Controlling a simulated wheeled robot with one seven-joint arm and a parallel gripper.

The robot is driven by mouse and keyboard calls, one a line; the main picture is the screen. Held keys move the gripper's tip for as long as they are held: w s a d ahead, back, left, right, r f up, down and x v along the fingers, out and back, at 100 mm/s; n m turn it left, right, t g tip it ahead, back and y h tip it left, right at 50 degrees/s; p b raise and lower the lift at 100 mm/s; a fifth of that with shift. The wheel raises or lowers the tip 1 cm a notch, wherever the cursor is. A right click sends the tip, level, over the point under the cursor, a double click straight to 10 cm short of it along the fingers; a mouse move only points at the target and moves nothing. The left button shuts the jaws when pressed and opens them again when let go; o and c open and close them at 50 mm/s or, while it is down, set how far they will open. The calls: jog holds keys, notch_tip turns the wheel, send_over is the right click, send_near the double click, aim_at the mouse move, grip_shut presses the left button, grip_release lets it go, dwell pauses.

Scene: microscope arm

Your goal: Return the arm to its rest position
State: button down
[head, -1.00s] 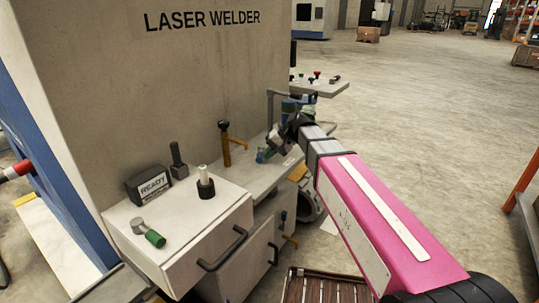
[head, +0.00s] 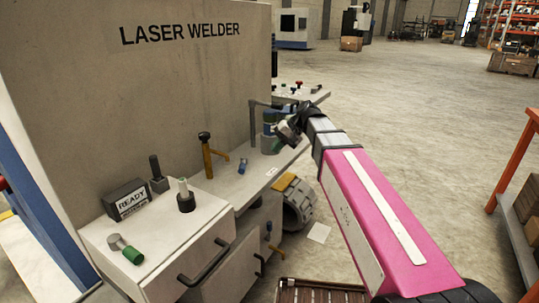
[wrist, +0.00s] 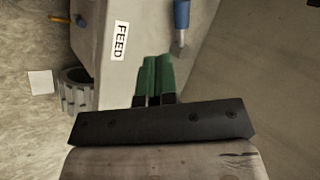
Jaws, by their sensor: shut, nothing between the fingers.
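A grey post with a short horizontal arm (head: 254,122) stands at the back of the welder's side shelf, with a blue and grey cylinder (head: 268,132) beside it. I cannot tell how the two are joined. My gripper (head: 284,136) is in front of the cylinder in the head view and partly hides it. In the wrist view my gripper's green fingers (wrist: 153,78) are together with nothing between them. They are over the edge of a grey surface, near a blue-handled thing (wrist: 182,18).
A yellow-brown lever (head: 207,155) and a small blue piece (head: 242,165) are on the shelf.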

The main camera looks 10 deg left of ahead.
jog(key=s+d+f+m+t+h, duration=0.1)
jog(key=s+d+f+h, duration=0.3)
jog(key=d+f, duration=1)
jog(key=s+d+f+m+t+h, duration=0.1)
jog(key=s+d+f+h, duration=0.3)
jog(key=d+f, duration=1)
jog(key=shift+s+d+f+m, duration=0.4)
jog(key=shift+s+d, duration=0.5)
jog(key=shift+s, duration=0.3)
